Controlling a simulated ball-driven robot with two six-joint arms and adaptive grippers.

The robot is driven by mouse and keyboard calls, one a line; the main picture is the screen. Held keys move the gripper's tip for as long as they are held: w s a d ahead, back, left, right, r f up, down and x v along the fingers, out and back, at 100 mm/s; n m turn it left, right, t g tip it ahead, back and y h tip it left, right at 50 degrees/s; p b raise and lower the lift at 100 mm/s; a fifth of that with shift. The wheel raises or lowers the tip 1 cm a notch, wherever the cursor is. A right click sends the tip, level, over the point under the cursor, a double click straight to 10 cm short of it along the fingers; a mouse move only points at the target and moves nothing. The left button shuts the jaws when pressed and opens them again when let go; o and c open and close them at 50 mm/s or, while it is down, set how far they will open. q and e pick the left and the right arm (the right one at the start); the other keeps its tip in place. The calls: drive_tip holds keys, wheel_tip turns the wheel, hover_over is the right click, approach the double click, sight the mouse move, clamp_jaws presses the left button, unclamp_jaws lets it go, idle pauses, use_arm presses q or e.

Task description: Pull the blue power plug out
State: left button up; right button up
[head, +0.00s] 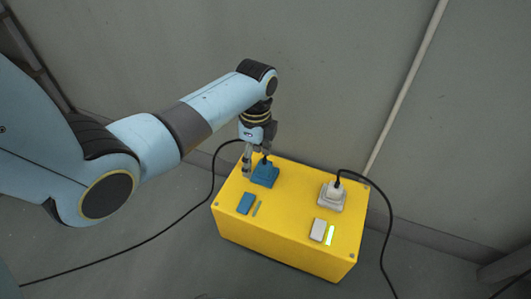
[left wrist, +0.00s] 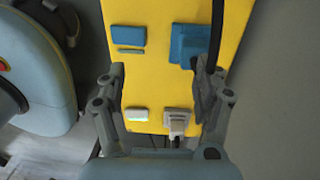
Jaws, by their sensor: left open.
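The blue power plug (head: 265,172) sits in a blue socket on top of the yellow box, toward its back left in the head view. A black cable rises from it. It also shows in the left wrist view (left wrist: 188,45), where it lies close to the right-hand finger. My left gripper (head: 258,163) points down at the plug in the head view, fingers apart, one at the plug's left side and one behind it. In the left wrist view the open gripper (left wrist: 160,82) has bare yellow surface between its fingers. I cannot tell whether a finger touches the plug. My right gripper is not in view.
Grey walls stand close behind. Cables trail off both sides.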

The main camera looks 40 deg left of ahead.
sight(264, 158)
use_arm(q)
drive_tip(key=w+b, duration=0.1)
drive_tip(key=w, duration=0.2)
drive_tip(key=shift+w+a+t, duration=0.15)
drive_tip(key=shift+w+t, duration=0.15)
drive_tip(key=shift+w+r, duration=0.2)
drive_tip(key=shift+w, duration=0.25)
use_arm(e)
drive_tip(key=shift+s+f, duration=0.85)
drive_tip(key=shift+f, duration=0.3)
use_arm(q)
drive_tip(key=shift+f+b, duration=0.65)
drive_tip(key=shift+b, duration=0.15)
wheel_tip(264, 158, down, 4)
drive_tip(key=b, duration=0.4)
drive_tip(key=shift+s+f, duration=0.15)
drive_tip(key=shift+f+b, duration=0.65)
drive_tip(key=shift+f, duration=1.05)
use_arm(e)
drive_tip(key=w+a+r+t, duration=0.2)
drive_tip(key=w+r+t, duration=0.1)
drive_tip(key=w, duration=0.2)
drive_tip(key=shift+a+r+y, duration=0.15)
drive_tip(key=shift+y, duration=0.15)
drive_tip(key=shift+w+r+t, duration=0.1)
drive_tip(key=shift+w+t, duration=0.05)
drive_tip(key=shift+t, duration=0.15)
